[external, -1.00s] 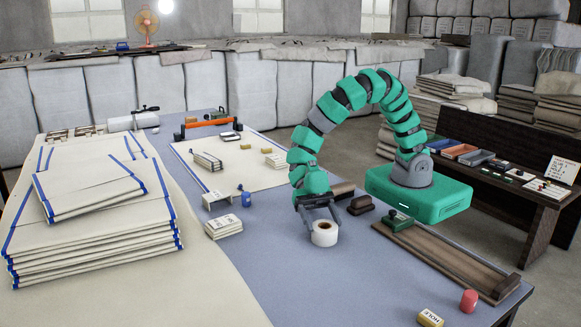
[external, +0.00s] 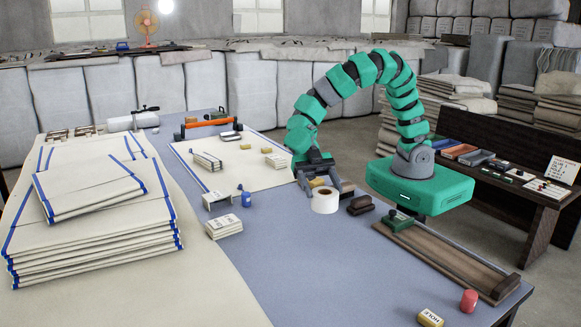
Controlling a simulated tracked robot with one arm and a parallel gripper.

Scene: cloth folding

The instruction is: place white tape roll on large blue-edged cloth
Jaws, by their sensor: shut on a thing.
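The white tape roll (external: 325,203) has a brown core and is held at the end of my green arm, over the blue-grey table top. My gripper (external: 316,186) is shut on the roll, with its dark fingers at the roll's far side. I cannot tell how far the roll is above the table. The large blue-edged cloth (external: 258,172) lies flat at the back middle of the table, left of and behind my gripper. Small folded pieces and blocks lie on it. A stack of folded blue-edged cloths (external: 90,230) is on the left.
A small booklet stack (external: 224,227), a blue bottle (external: 246,198) and a small white holder (external: 216,200) stand near the cloth's front left corner. Dark brushes (external: 360,205) and a long wooden board (external: 450,258) are to the right. The table's front middle is clear.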

